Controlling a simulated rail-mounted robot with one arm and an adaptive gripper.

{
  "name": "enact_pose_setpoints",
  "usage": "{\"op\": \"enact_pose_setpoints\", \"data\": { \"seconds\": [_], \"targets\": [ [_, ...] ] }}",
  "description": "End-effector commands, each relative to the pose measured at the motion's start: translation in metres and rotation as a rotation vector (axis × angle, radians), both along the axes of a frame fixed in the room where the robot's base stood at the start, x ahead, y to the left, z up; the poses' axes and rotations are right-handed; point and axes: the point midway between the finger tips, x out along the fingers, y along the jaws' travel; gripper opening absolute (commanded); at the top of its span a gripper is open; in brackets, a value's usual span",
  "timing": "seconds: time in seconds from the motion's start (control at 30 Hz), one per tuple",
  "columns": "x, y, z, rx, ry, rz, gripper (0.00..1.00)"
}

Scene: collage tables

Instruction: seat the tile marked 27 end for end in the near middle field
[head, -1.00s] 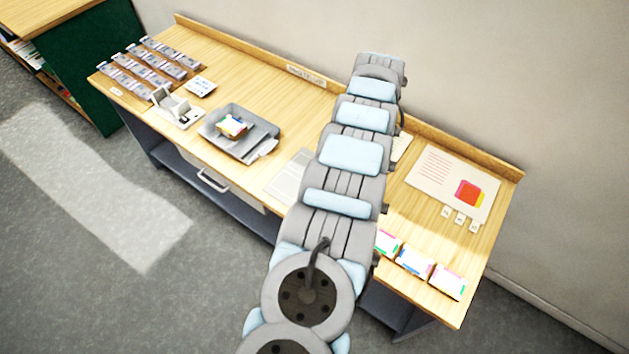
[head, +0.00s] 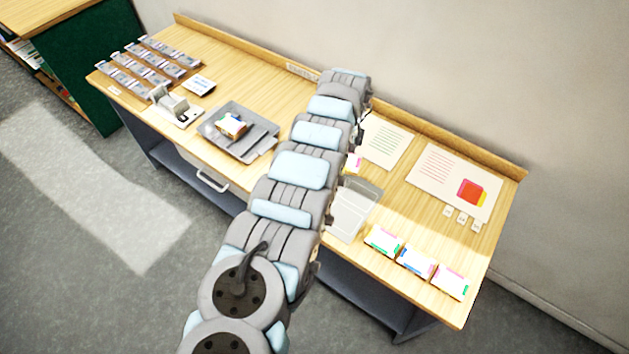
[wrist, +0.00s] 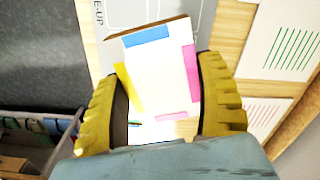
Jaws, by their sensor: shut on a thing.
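My gripper (wrist: 160,100) has its yellow fingers shut on a white tile (wrist: 158,75) with blue, pink and yellow edge strips. No number is readable on the tile. In the wrist view the tile is over a grey board (wrist: 195,22) with light field outlines and lettering ending in "E-UP". I cannot tell whether it touches the board. In the head view my arm hides the gripper, and only a bit of pink and white shows beside it. Part of the grey board (head: 350,210) shows right of the arm. The near middle field cannot be made out.
Several white tiles with coloured edges (head: 415,262) lie along the front right edge. A grey tray (head: 258,140) with a small stack stands left of my arm. Printed sheets (head: 385,143) and (head: 435,180) lie at the back right. Racks (head: 150,62) fill the far left.

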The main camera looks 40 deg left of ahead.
Motion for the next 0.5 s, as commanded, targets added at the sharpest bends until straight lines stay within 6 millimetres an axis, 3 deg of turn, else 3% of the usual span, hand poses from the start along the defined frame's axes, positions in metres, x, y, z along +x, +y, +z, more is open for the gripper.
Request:
{"op": "enact_pose_setpoints", "data": {
  "seconds": [0.2,0.5],
  "targets": [
    [-0.032,0.025,-0.038,0.0,-0.001,-0.126,0.37],
    [-0.064,0.04,-0.07,-0.002,-0.001,-0.279,0.37]
  ]
}}
